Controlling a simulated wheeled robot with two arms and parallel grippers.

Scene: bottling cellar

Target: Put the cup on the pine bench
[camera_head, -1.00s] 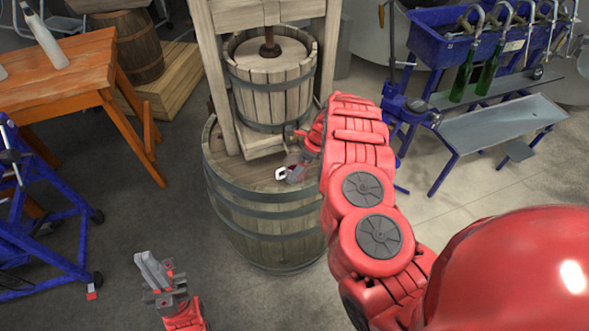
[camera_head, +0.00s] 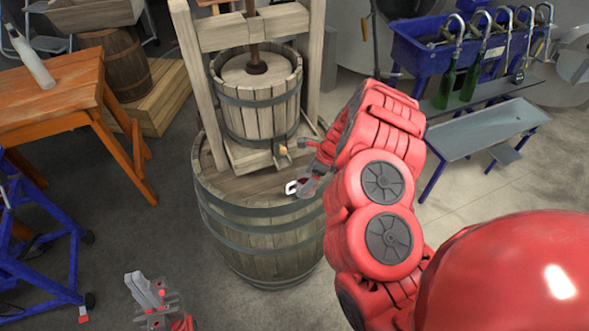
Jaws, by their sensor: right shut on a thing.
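My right gripper (camera_head: 307,186) is in front of the press, over the right part of the barrel top, and partly hidden by my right arm. It is shut on a small white thing, which looks like the cup (camera_head: 291,188); only a small curved part shows. I cannot tell whether it touches the barrel top. The orange-brown wooden bench (camera_head: 62,99), which looks like the pine bench, stands at the left. My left gripper (camera_head: 146,290) is low in the view, over the floor and away from the bench; its finger gap is unclear.
A wooden press (camera_head: 257,98) stands on a large barrel (camera_head: 262,238). A blue-framed stand (camera_head: 40,255) is at the lower left. A blue bottle filler (camera_head: 425,48) with green bottles is at the right. Floor between bench and barrel is clear.

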